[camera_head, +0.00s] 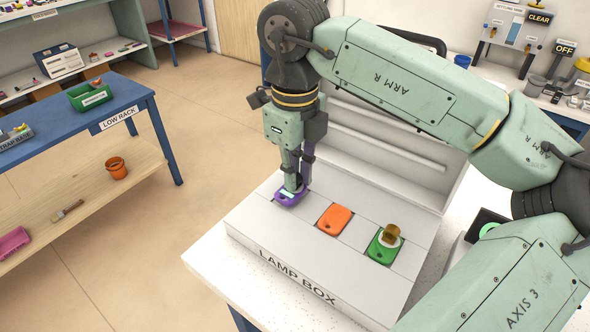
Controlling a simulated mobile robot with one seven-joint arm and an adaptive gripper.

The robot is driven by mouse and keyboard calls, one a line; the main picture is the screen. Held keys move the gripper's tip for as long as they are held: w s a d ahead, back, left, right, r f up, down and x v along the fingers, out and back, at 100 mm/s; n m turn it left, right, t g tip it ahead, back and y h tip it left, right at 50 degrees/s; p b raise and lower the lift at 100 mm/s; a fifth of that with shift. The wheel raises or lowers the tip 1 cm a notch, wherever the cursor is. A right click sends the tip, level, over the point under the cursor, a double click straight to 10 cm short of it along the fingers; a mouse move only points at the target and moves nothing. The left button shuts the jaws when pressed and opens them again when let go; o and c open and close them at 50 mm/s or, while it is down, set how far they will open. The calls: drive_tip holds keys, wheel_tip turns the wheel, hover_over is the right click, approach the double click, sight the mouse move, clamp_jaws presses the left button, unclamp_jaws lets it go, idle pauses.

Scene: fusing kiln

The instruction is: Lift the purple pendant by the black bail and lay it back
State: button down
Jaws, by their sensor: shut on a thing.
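The purple pendant (287,201) is at the left end of the row on the white lamp box (262,244), with a pale patch on top. My gripper (297,186) points straight down at it and is shut on it at its far right end. The fingertips cover that end, and I cannot make out the black bail there. The pendant is at or very near the panel surface; I cannot tell whether it touches.
An orange pendant (334,219) lies in the middle of the panel. A green pendant (382,250) lies to its right with an amber piece (391,232) on it. The raised white back of the box stands behind. My arm crosses above the right side.

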drive_tip(key=shift+f+b, duration=0.45)
drive_tip(key=shift+f, duration=0.1)
idle(0.7)
drive_tip(key=c, duration=1.5)
unclamp_jaws()
drive_tip(key=shift+c, duration=0.2)
